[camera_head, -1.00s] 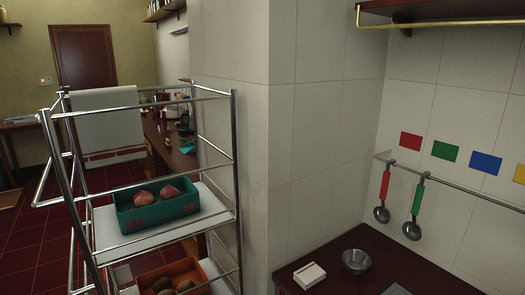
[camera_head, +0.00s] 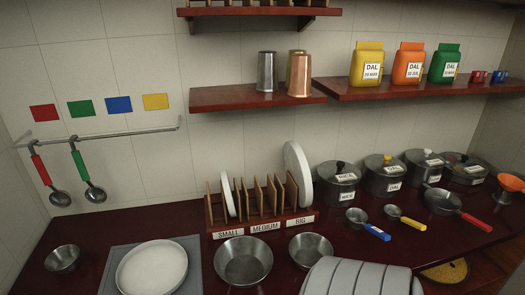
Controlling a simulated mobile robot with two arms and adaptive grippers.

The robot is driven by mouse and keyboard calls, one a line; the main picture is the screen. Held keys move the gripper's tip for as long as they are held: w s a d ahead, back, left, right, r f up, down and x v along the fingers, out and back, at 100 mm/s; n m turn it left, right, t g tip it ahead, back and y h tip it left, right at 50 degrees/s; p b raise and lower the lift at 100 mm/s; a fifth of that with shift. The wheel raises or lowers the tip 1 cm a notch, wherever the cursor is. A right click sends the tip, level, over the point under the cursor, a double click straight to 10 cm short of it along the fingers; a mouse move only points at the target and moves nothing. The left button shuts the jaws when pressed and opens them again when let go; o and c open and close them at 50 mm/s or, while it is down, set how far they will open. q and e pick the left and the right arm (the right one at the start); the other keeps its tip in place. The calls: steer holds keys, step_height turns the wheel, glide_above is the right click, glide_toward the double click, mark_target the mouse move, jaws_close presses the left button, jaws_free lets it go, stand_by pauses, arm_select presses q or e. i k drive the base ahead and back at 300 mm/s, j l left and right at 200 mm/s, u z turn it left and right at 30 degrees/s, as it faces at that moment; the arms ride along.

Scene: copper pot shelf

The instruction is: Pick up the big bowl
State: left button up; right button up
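Three metal bowls stand on the dark red counter. The widest, the big bowl (camera_head: 243,261), is at the front middle, upright and looking empty. A smaller bowl (camera_head: 310,249) stands just right of it, and another small bowl (camera_head: 63,259) is at the far left. Neither of my grippers shows in the head view, so I cannot see where they are relative to the bowls.
A white plate (camera_head: 152,268) on a grey mat lies left of the big bowl. Behind it is a wooden rack (camera_head: 262,225) labelled SMALL, MEDIUM, BIG. Lidded pots (camera_head: 337,183) stand at right. A pale rounded shape at the bottom edge hides some counter.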

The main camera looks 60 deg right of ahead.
mark_target(242, 261)
steer(key=z, duration=1.75)
steer(key=k+l+u, duration=0.2)
steer(key=l, duration=0.2)
steer(key=l+u, duration=0.15)
steer(key=l, duration=0.25)
